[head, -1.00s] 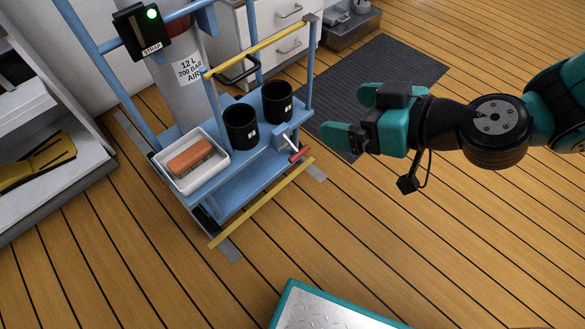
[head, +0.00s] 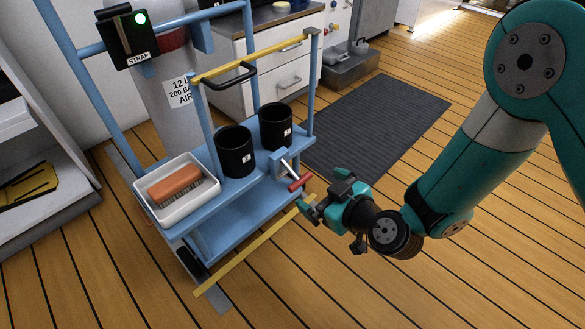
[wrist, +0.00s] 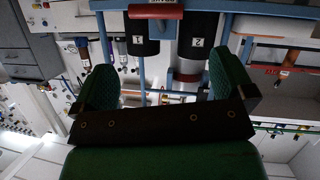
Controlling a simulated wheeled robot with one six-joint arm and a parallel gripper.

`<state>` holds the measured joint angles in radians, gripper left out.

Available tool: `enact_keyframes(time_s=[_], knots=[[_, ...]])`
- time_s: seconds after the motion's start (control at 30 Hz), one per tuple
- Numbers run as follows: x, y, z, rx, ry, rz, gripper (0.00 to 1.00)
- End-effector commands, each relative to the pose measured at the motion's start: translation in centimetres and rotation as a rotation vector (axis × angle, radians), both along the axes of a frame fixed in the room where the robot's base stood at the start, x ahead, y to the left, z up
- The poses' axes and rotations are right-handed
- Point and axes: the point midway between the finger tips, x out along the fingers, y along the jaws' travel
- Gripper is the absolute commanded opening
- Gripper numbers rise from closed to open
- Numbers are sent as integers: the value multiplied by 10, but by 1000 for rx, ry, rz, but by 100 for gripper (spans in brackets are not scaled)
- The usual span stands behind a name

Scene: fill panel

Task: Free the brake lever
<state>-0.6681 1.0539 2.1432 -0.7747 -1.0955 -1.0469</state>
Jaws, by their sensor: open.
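The brake lever (head: 300,182) has a red grip on a metal rod. It sticks out from a blue bracket on the front of the blue trolley (head: 228,205), below the right black cup. The red grip also shows at the top of the wrist view (wrist: 155,11), above and beyond my fingers. My gripper (head: 322,193) is open and empty, just right of and below the red grip in the head view. Its two green fingers frame empty space in the wrist view (wrist: 165,80). They look apart from the grip.
Two black cups (head: 235,152) (head: 277,127) and a white tray (head: 160,208) with an orange brush (head: 175,183) stand on the trolley. A yellow bar (head: 250,247) runs low along its front. A strap box (head: 128,36) shows a green light. Floor in front is clear.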

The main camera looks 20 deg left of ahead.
Motion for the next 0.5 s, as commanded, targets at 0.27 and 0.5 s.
enact_keyframes(time_s=[0.27,0.5], knots=[[27,48,-24,2,-5,5,100],[48,80,-42,1,-2,2,100]])
